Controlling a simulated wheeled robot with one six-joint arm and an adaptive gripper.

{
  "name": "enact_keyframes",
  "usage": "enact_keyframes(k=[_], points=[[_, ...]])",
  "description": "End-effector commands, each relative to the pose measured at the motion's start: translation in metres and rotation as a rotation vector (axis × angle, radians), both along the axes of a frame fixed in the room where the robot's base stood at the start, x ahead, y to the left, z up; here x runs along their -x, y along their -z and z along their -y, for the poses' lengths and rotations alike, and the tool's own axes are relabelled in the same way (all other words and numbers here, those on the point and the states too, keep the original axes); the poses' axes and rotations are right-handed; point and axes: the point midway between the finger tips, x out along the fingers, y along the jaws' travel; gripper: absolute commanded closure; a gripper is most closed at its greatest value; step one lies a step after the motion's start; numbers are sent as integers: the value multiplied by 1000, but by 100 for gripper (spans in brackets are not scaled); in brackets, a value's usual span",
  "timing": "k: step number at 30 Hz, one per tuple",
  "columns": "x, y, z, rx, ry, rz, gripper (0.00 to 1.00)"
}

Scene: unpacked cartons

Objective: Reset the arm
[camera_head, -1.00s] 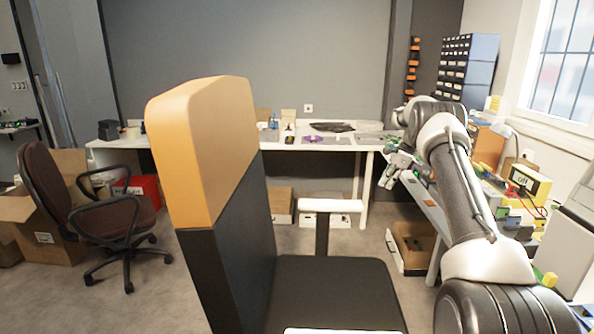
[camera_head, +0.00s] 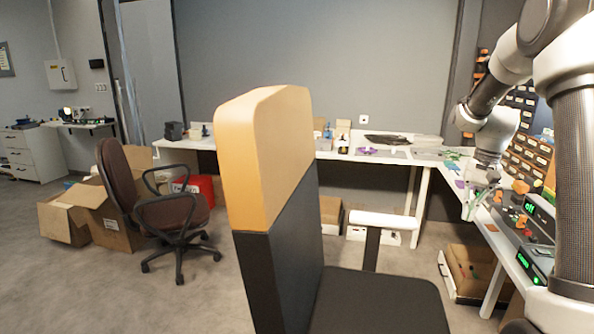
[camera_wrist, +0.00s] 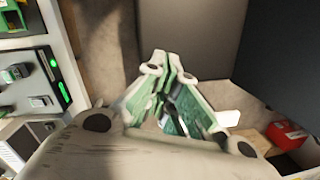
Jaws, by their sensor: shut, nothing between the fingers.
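My gripper (camera_wrist: 168,62) points away from the wrist camera, its two green-and-white fingers closed together at the tips with nothing between them. In the head view my gripper (camera_head: 473,205) hangs small at the end of my raised, bent arm, at the right by the side bench. The fingertips are too small there to make out in detail. In the wrist view the fingers are over floor and a dark panel, apart from any object.
The right-hand bench (camera_head: 508,250) carries several coloured parts and devices with green displays. A white bench (camera_head: 425,158) runs along the back wall. An office chair (camera_head: 172,212) and open cartons (camera_head: 108,222) stand at the left.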

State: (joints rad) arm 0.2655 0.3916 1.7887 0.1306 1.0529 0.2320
Motion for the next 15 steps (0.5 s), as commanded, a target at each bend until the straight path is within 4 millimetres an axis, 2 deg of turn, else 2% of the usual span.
enact_keyframes(k=[1, 6, 10, 15], points=[[21, -16, -10, 13, -56, 16, 100], [92, -51, -38, 57, -235, 66, 100], [146, -69, -55, 92, -343, 110, 100], [211, -80, -74, 137, -432, 179, 100]])
